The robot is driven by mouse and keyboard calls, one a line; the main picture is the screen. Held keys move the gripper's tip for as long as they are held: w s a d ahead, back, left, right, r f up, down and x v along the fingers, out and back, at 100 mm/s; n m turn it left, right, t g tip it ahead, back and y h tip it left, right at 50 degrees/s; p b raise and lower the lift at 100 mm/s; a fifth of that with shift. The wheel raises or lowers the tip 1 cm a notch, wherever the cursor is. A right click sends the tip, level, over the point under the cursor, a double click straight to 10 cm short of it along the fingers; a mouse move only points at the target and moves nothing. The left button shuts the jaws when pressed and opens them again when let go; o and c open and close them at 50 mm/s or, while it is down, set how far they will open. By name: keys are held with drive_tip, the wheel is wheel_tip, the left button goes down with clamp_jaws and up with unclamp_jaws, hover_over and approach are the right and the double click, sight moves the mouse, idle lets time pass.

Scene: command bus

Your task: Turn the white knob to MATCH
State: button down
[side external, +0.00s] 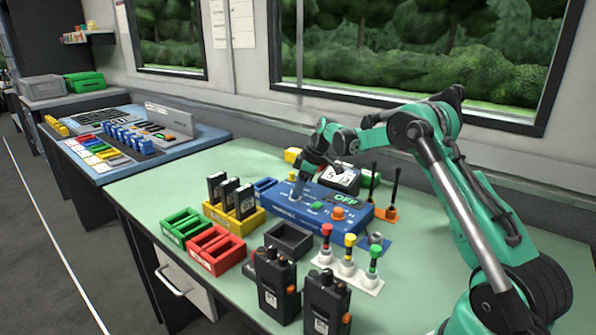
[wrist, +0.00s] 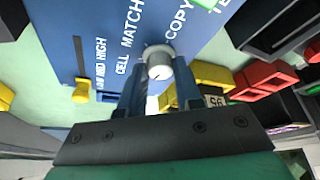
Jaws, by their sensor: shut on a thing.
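The white knob (wrist: 158,62) stands on the blue panel (wrist: 100,45) in the wrist view. The words CELL, MATCH and COPY are printed around it, with MATCH to its upper left and COPY to its upper right. A small dark mark shows on its face; I cannot tell which word it points to. My gripper (wrist: 160,80) has its two blue fingers on either side of the knob, shut on it. In the side view my gripper (side external: 297,191) reaches down to the left part of the blue box (side external: 285,212), and the knob is hidden there.
The box also carries a green display (side external: 346,201) and an orange knob (side external: 338,213). A yellow rack with black units (side external: 234,222), red bins (side external: 216,250) and colored-top levers (side external: 349,265) stand in front. Two radios (side external: 276,285) stand at the front edge.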

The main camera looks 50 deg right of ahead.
drive_tip(key=m+h, duration=0.1)
drive_tip(key=m, duration=0.1)
drive_tip(key=m+h, duration=0.1)
drive_tip(key=m, duration=0.2)
drive_tip(key=shift+a+t, duration=0.2)
drive_tip(key=shift+t, duration=0.2)
drive_tip(key=m, duration=0.2)
drive_tip(key=m+h, duration=0.1)
drive_tip(key=m, duration=0.1)
drive_tip(key=m+h, duration=0.1)
drive_tip(key=shift+a+m, duration=0.25)
drive_tip(key=shift+m, duration=0.15)
drive_tip(key=m+h, duration=0.1)
drive_tip(key=m, duration=0.1)
drive_tip(key=m+g+h, duration=0.1)
drive_tip(key=m, duration=0.2)
drive_tip(key=shift+w+a+m+g, duration=0.1)
drive_tip(key=shift+m+g, duration=0.2)
drive_tip(key=m, duration=0.2)
drive_tip(key=m+g, duration=0.1)
drive_tip(key=m, duration=0.1)
drive_tip(key=shift+w+m+g+h, duration=0.15)
drive_tip(key=shift+m+g+h, duration=0.15)
drive_tip(key=shift+h, duration=0.1)
drive_tip(key=c, duration=0.6)
unclamp_jaws()
